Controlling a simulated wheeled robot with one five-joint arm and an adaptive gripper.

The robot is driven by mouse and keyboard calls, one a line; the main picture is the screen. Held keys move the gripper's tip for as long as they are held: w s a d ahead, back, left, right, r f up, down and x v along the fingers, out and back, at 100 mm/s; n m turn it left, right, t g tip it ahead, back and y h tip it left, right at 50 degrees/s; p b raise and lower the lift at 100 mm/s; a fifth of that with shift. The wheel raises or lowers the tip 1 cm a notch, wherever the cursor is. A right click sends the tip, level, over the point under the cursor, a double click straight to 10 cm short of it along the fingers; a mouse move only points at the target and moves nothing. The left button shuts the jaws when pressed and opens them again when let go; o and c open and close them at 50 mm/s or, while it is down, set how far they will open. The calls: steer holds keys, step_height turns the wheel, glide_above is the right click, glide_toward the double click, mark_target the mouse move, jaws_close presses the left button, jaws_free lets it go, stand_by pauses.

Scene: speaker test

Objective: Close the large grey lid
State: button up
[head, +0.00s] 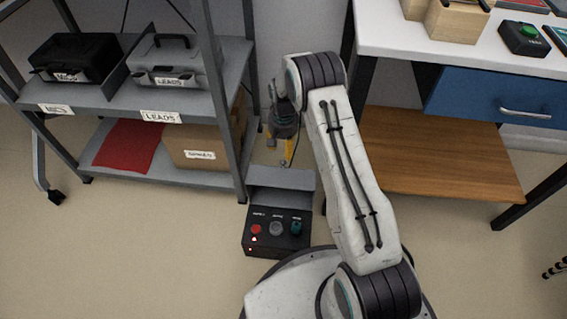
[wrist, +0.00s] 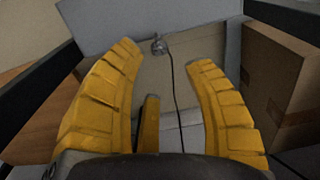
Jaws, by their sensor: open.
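A black control box (head: 276,232) stands on the floor in the head view, with a red button, a grey knob and a teal knob on its face. A wide grey lid (head: 281,179) rises at the back of this box and looks raised. My gripper (head: 281,150) hangs behind the lid in the head view, pointing down and partly hidden by my arm. In the wrist view, my gripper (wrist: 166,56) shows its yellow fingers spread, with nothing held between them. I cannot tell whether it touches the lid.
A grey shelf rack (head: 225,90) stands left, holding a black case (head: 76,57), a grey case (head: 165,62) and a cardboard box (head: 195,148). A desk (head: 400,38) with a wooden lower shelf (head: 430,150) stands right. In the wrist view, a thin cable (wrist: 173,80) hangs between my fingers.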

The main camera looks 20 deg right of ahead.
mark_target(283, 161)
steer(key=shift+f+b, duration=1.5)
steer(key=shift+f, duration=2.1)
steer(key=shift+c, duration=0.4)
jaws_close()
